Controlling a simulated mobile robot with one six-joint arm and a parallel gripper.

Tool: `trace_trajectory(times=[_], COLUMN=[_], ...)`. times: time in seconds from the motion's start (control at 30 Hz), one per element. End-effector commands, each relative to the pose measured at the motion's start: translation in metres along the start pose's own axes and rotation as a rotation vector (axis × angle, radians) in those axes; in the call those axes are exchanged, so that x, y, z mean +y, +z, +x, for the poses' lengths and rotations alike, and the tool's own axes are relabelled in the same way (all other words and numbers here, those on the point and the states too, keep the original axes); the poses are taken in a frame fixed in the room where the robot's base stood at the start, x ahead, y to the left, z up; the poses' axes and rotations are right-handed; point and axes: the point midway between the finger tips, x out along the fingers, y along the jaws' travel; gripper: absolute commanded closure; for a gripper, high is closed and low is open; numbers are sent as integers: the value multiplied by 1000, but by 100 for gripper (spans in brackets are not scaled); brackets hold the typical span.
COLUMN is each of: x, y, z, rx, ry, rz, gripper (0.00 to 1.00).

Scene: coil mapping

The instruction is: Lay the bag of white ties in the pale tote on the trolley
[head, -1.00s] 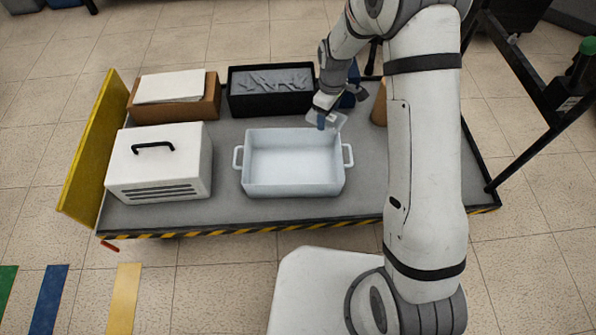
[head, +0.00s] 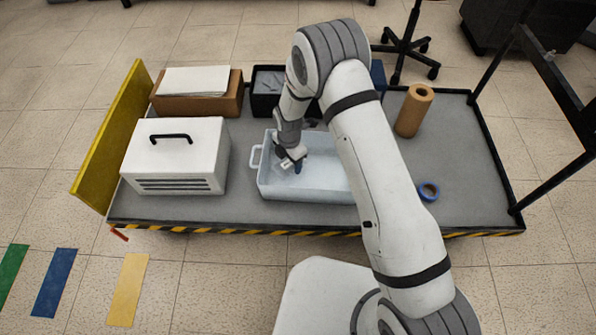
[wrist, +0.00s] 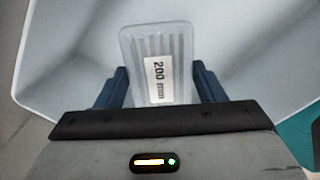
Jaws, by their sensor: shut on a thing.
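The pale tote (head: 308,192) stands on the trolley, with a handle at its left end; my arm hides its right part. My gripper (head: 297,168) is low, over the left half of the tote. In the wrist view my gripper's blue fingers (wrist: 160,88) are shut on the sides of a clear bag (wrist: 160,42) of pale ties with a white "200 mm" label. The pale tote's floor and walls (wrist: 75,45) surround the bag there. I cannot tell whether the bag touches the floor.
On the trolley (head: 455,160) stand a white case (head: 175,155), a cardboard box (head: 197,108) with white sheets, a black bin (head: 265,98) partly hidden by my arm, a brown roll (head: 414,110) and blue tape (head: 428,190). A yellow panel (head: 108,140) edges the left.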

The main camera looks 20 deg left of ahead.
Motion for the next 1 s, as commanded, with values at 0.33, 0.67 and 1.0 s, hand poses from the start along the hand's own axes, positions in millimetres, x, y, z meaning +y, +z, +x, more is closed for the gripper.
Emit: trace_trajectory(times=[0.33,0.67,1.0], x=[0,0,0], y=[0,0,-1], z=[44,46,46], rx=[0,0,0], ry=[0,1,0], rz=[1,1,1], gripper=[60,60,15])
